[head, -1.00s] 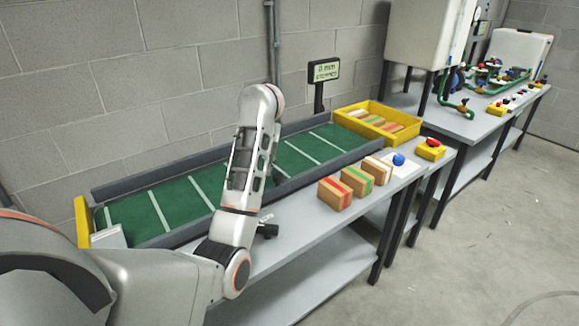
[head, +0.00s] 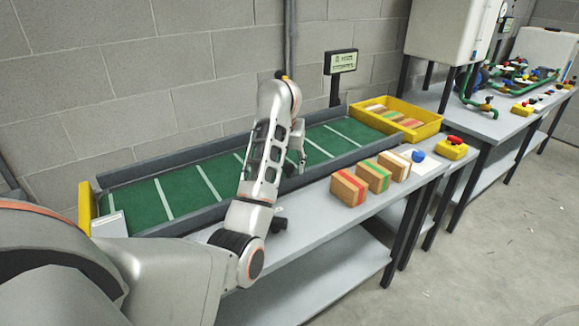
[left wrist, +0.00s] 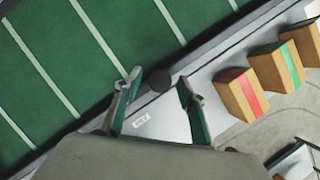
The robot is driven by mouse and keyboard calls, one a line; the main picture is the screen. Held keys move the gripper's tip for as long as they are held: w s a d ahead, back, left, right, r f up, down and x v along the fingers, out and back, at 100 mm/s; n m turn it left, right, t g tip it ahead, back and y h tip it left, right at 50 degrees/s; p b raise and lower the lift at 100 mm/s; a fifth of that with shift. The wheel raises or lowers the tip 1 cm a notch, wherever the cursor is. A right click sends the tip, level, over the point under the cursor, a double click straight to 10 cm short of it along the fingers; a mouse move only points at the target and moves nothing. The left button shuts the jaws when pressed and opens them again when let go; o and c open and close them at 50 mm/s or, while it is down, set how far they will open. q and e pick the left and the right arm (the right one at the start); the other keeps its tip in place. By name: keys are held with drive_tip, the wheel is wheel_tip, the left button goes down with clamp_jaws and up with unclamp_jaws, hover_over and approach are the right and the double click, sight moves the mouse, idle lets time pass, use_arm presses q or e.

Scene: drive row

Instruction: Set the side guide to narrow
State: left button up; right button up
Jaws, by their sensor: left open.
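A dark knob-like piece (head: 280,223) on the bench in the head view looks like the same part. A small label (left wrist: 141,120), too small to read, lies on the pale surface near it. In the head view the left gripper (head: 297,165) is partly hidden behind my own arm. My right gripper is out of view.
The green belt (head: 185,195) lies between grey rails. Striped boxes (head: 349,188) and a blue knob (head: 418,156) stand to the right on the bench. A yellow crate (head: 430,127) of boxes is at the belt's far end. A display (head: 341,62) stands behind.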

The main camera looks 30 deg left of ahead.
use_arm(q)
drive_tip(key=shift+r, duration=0.1)
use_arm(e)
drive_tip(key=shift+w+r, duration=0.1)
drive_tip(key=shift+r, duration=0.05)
use_arm(q)
drive_tip(key=c, duration=1.1)
drive_tip(key=shift+a, duration=0.1)
clamp_jaws()
drive_tip(key=shift+w+a, duration=0.15)
drive_tip(key=shift+a, duration=0.2)
drive_tip(key=w+a, duration=0.1)
drive_tip(key=a, duration=0.1)
drive_tip(key=w+a+b, duration=0.1)
drive_tip(key=a, duration=0.2)
drive_tip(key=w+a, duration=0.1)
drive_tip(key=a, duration=0.2)
drive_tip(key=shift+w+a+b, duration=0.1)
drive_tip(key=shift+w+b, duration=0.1)
drive_tip(key=shift+b, duration=0.15)
drive_tip(key=shift+a, duration=0.25)
drive_tip(key=shift+a+r, duration=0.1)
drive_tip(key=shift+r, duration=0.05)
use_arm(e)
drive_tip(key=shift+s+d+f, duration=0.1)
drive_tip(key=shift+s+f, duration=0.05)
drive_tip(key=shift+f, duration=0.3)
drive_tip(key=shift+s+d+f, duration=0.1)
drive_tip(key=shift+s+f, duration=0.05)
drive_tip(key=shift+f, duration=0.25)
